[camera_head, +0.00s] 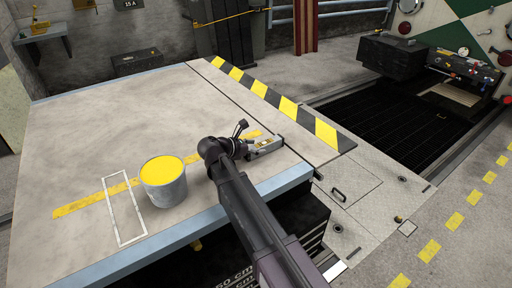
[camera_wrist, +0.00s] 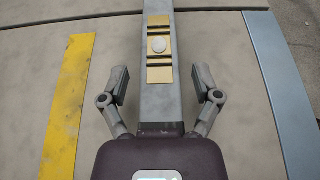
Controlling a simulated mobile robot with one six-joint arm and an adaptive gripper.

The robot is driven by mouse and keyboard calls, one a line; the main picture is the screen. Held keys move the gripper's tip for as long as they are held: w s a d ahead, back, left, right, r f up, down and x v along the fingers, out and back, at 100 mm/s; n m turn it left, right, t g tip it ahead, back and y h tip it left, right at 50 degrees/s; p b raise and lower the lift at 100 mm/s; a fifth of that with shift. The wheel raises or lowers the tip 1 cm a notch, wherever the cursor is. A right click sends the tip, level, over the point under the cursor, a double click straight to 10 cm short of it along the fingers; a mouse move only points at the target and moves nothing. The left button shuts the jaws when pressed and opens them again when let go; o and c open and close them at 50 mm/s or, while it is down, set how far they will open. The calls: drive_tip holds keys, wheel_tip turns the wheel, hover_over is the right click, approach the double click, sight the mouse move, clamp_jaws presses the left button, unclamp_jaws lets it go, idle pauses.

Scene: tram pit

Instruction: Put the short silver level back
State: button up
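The short silver level (camera_head: 266,147) lies on the grey table top (camera_head: 110,110), to the right of the paint bucket and near the table's front right edge. In the wrist view the level (camera_wrist: 159,100) is a grey bar with a yellow-gold middle and a pale round spot, running straight up the picture. My gripper (camera_wrist: 161,80) is open, with one finger on each side of the level and a visible gap on both sides. In the head view my gripper (camera_head: 242,140) is at the level's left end, partly hiding it. A white outlined rectangle (camera_head: 110,205) is marked on the table at left.
A metal bucket with yellow contents (camera_head: 163,185) stands between the white outline and my arm. A yellow stripe (camera_head: 85,202) runs across the table under the outline and behind the bucket. The table's back left is clear. A dark pit (camera_head: 385,120) lies to the right.

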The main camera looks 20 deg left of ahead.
drive_tip(key=shift+r, duration=0.2)
drive_tip(key=shift+p+v, duration=1.55)
drive_tip(key=shift+v, duration=2.2)
drive_tip(key=shift+d, duration=0.1)
drive_tip(key=d+m+g, duration=0.1)
drive_tip(key=d, duration=0.2)
drive_tip(key=d+f+m+g+p, duration=0.1)
drive_tip(key=d+m, duration=0.1)
drive_tip(key=d, duration=0.2)
drive_tip(key=d+f+m+g, duration=0.1)
drive_tip(key=d+m, duration=0.1)
drive_tip(key=d, duration=0.2)
drive_tip(key=shift+d+f+g+y+p, duration=0.2)
drive_tip(key=shift+g+y+p, duration=0.1)
drive_tip(key=shift+g+p, duration=0.1)
drive_tip(key=s+d+f+m+g+y, duration=0.2)
drive_tip(key=d+m, duration=0.5)
drive_tip(key=d, duration=0.4)
drive_tip(key=s+d+f+m+g+y+b, duration=0.1)
drive_tip(key=s+d+f+m+g+y, duration=0.1)
drive_tip(key=d+m, duration=0.6)
drive_tip(key=s+d+f+m+g+y, duration=0.3)
drive_tip(key=s+d+f+m, duration=0.2)
drive_tip(key=d, duration=0.9)
drive_tip(key=s+m, duration=0.1)
drive_tip(key=m, duration=0.2)
drive_tip(key=shift+d+y+b, duration=0.35)
drive_tip(key=shift+y+b, duration=0.05)
